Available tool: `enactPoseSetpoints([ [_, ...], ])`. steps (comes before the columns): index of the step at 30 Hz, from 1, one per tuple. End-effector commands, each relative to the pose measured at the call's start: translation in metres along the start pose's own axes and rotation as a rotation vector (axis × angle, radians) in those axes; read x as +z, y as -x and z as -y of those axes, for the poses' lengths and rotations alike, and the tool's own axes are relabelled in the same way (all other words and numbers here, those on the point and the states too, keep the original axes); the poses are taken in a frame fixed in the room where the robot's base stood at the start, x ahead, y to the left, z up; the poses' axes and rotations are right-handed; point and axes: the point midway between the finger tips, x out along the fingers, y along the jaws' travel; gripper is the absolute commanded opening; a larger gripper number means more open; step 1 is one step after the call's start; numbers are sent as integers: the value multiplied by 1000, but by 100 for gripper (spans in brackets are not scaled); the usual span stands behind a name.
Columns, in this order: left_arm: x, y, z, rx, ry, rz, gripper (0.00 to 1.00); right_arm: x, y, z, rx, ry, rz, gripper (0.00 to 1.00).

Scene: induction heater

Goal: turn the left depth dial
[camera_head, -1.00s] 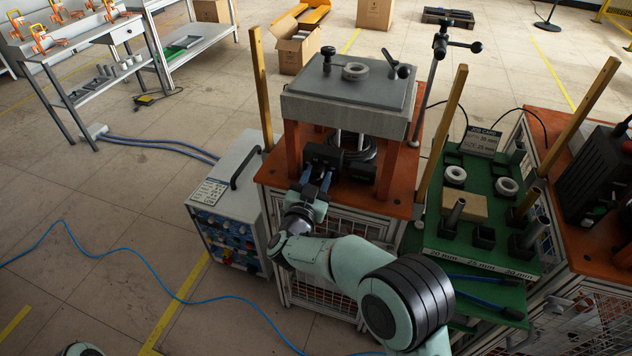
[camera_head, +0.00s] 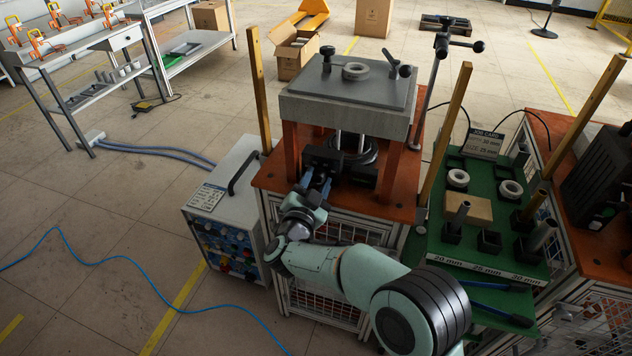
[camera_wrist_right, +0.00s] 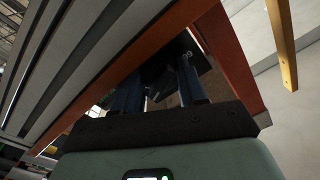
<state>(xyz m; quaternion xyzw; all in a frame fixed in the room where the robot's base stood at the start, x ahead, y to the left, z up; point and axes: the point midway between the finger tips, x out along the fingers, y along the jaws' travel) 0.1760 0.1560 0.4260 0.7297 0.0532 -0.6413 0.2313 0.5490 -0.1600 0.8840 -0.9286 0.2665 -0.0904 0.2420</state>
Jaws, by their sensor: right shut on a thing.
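The heater (camera_head: 350,113) is a grey slab on orange posts over an orange top. Below the slab, at its front, is a black block (camera_head: 352,172). My right gripper (camera_head: 321,181) reaches up from the front with its blue fingers at the left end of this block. The left depth dial is mostly hidden by the fingers in the head view. In the right wrist view a small dark part, seemingly the dial (camera_wrist_right: 160,86), sits between the two fingers (camera_wrist_right: 158,92), and the gripper is shut on it. My left gripper is not in view.
A grey control box (camera_head: 222,215) with a handle stands left of the heater. A green board (camera_head: 478,262) with rings and dark holders is on the right. Wooden posts (camera_head: 260,90) rise beside the heater.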

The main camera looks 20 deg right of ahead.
Motion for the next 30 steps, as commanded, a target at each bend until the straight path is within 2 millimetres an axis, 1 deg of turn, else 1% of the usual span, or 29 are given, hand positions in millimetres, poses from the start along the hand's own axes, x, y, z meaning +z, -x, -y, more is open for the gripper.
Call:
enactPoseSetpoints([
  [1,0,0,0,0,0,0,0,4,1,-1,2,4,9,11],
  [3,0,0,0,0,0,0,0,4,1,-1,2,5,9,11],
  [4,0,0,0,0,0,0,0,4,1,-1,2,5,9,51],
  [12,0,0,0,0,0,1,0,3,2,-1,2,4,7,52],
  [14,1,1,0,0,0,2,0,3,5,-1,1,4,8,52],
  [16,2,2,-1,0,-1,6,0,3,12,0,0,4,10,52],
  [20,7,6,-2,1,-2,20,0,3,36,1,-3,5,12,52],
  [24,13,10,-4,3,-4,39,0,2,70,2,-4,4,10,52],
  [30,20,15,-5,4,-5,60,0,1,110,1,-4,4,8,52],
])
